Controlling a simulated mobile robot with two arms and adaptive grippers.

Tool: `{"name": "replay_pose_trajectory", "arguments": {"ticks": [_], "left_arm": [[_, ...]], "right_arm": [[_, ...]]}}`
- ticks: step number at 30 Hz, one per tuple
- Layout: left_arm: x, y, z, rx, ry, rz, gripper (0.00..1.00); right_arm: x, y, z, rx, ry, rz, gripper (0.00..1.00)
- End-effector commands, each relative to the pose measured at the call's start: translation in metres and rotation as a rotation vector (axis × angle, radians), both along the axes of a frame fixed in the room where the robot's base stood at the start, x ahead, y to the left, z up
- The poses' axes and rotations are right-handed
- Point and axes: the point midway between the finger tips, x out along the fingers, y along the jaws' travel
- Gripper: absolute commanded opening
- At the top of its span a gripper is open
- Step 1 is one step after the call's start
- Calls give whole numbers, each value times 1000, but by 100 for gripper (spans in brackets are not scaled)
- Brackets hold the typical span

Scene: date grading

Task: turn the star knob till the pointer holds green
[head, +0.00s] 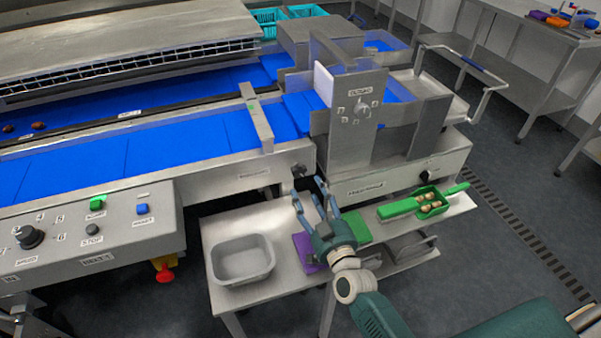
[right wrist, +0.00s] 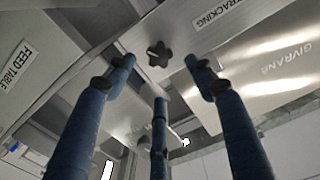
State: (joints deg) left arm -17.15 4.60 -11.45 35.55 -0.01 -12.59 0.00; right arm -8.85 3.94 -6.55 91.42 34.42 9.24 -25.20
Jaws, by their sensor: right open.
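The star knob (head: 299,170) is small and dark, on the front of the conveyor frame at its right end. In the right wrist view the black star knob (right wrist: 158,53) shows a short white mark, beside a TRACKING label (right wrist: 213,14). My right gripper (head: 316,194) is open and empty, just below and in front of the knob. In the right wrist view its blue fingers (right wrist: 159,76) are spread, with the knob beyond the tips and between the upper two; contact is not visible. I cannot make out a pointer or green zone. My left gripper is not in view.
A grey tub (head: 242,260) stands on the steel table (head: 217,298) below the knob. A purple item (head: 306,250) lies near my gripper. A green scoop (head: 430,203) with several dates sits to the right. The blue belt (head: 170,141) runs above left.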

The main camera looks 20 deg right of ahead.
Motion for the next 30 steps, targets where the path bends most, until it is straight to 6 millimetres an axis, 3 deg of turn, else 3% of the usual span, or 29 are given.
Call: {"name": "replay_pose_trajectory", "arguments": {"ticks": [5,11,17,24,30], "left_arm": [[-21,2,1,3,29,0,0],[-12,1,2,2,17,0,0],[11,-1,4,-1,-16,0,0],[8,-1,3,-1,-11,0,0],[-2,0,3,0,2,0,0]], "right_arm": [[37,1,2,-1,-2,1,54],[65,3,1,0,0,2,54],[75,3,0,0,2,1,54],[76,3,0,0,2,1,54],[76,3,0,0,1,1,15]]}}
